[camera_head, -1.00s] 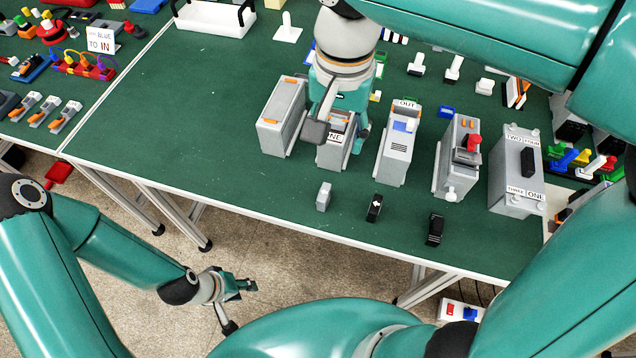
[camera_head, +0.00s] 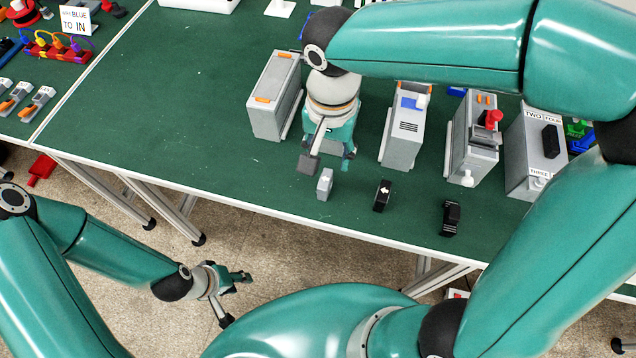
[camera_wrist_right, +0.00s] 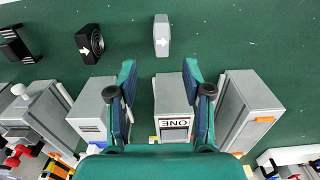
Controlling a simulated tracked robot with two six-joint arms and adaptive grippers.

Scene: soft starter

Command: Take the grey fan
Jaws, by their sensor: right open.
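The grey fan (camera_head: 325,184) is a small upright block with a white arrow, standing on the green table near its front edge. In the right wrist view the grey fan (camera_wrist_right: 162,36) is above and between the fingertips, apart from them. My right gripper (camera_head: 328,160) is open and empty, just behind the fan; its two fingers (camera_wrist_right: 160,82) also show in the wrist view. My left gripper (camera_head: 236,297) is open and empty, low at the left beyond the table's front edge.
A black fan (camera_head: 383,196) and a black part (camera_head: 450,217) stand right of the grey fan. Grey units, including one marked ONE (camera_wrist_right: 174,110), stand in a row behind. A grey box (camera_head: 275,95) is at their left. The table's left middle is clear.

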